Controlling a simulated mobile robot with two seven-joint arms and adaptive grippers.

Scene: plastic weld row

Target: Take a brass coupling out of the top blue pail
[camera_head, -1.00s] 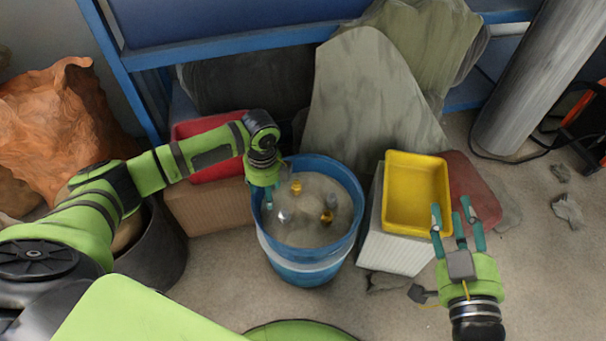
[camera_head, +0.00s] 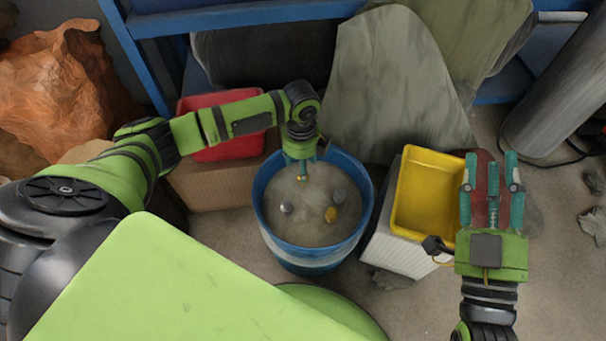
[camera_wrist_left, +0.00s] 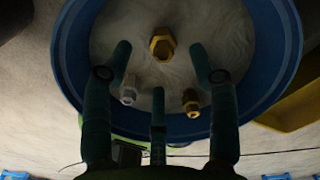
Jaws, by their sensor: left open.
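The blue pail (camera_head: 270,232) stands on the floor in the middle of the head view, its bottom pale inside. A brass coupling (camera_head: 301,178) shows just below my left gripper (camera_head: 306,166), which points down inside the pail's far side. A second brass coupling (camera_head: 331,214) and two grey fittings (camera_head: 287,208) lie nearer the front. In the left wrist view, a brass coupling (camera_wrist_left: 162,46) lies ahead, between the spread fingers of the left gripper (camera_wrist_left: 160,62); the fingers appear apart from it. My right gripper (camera_head: 491,172) is open and empty, right of the yellow bin.
A yellow bin (camera_head: 403,205) sits on a pale box right of the pail. A red bin (camera_head: 228,152) on a cardboard box (camera_head: 215,187) stands left. Grey slabs (camera_head: 396,90) lean behind. A metal pillar (camera_head: 560,105) stands at far right.

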